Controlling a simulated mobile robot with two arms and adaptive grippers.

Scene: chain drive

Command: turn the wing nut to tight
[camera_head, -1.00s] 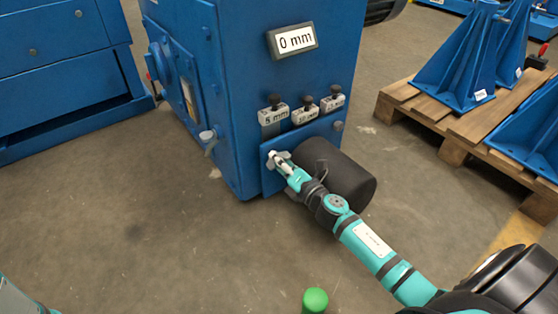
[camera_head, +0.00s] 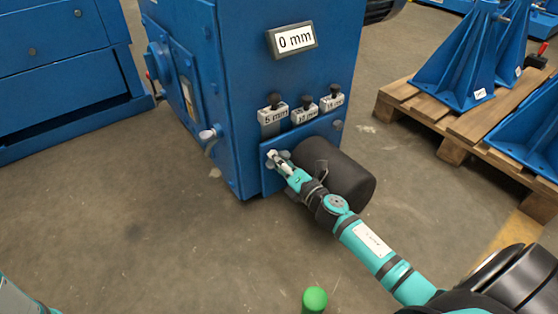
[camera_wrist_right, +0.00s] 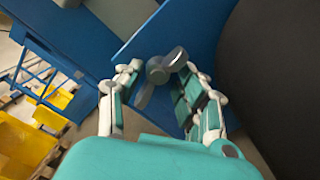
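The grey wing nut (camera_wrist_right: 160,70) sits on the blue plate on the machine's lower front. In the right wrist view one wing points up right and the other down left. My right gripper (camera_wrist_right: 162,76) has its fingers apart on either side of the nut; the right finger is close to the upper wing, and I cannot tell whether they touch. In the head view my right gripper (camera_head: 279,161) is at the plate and partly hides the nut. My left gripper is out of view; only a bit of my left arm shows at the bottom left corner.
A black cylinder (camera_head: 345,172) juts out just right of the nut. Above are a "0 mm" display (camera_head: 295,40) and several labelled blocks with black knobs (camera_head: 305,115). A handle (camera_head: 210,133) sticks out on the machine's left side. A pallet (camera_head: 470,128) with blue brackets stands right.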

